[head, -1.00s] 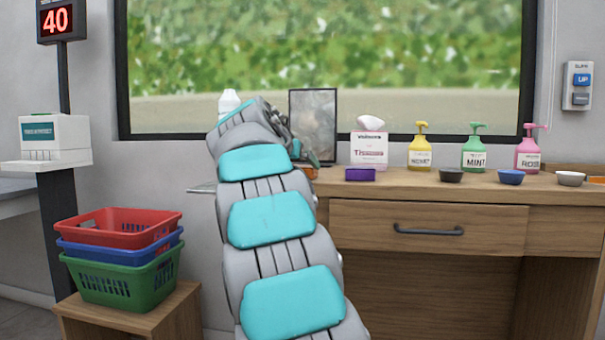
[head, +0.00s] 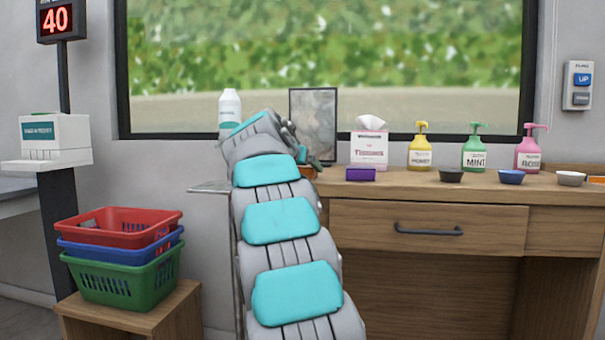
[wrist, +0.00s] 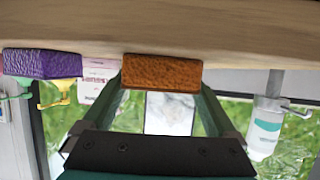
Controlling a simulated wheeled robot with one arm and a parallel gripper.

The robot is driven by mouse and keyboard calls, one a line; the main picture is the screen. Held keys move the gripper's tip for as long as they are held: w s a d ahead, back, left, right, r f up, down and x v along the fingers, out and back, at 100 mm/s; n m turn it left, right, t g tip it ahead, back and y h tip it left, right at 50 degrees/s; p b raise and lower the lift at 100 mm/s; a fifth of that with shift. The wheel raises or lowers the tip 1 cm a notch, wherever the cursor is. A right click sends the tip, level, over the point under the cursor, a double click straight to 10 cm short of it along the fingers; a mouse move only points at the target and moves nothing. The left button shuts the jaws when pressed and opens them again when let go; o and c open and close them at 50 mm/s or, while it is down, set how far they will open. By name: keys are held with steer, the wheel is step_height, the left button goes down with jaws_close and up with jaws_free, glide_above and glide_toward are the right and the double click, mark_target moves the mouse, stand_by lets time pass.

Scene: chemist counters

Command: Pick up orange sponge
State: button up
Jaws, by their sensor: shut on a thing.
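The orange sponge (wrist: 162,72) is a textured block in the middle of the wrist view, which appears upside down. My gripper (wrist: 163,88) has its two green fingers on either side of the sponge and is shut on it. In the head view a small part of the orange sponge (head: 308,172) shows at the counter's left end, beside my gripper (head: 303,158). My arm hides much of that spot. I cannot tell whether the sponge still touches the counter.
A purple sponge (head: 360,174) lies close by on the wooden counter (head: 420,184). Behind are a framed picture (head: 313,120), a tissue box (head: 369,150) and a white bottle (head: 229,110). Pump bottles (head: 474,147) and small bowls (head: 511,177) stand to the right. Stacked baskets (head: 120,255) sit at left.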

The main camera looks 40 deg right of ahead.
steer(key=shift+c, duration=0.7)
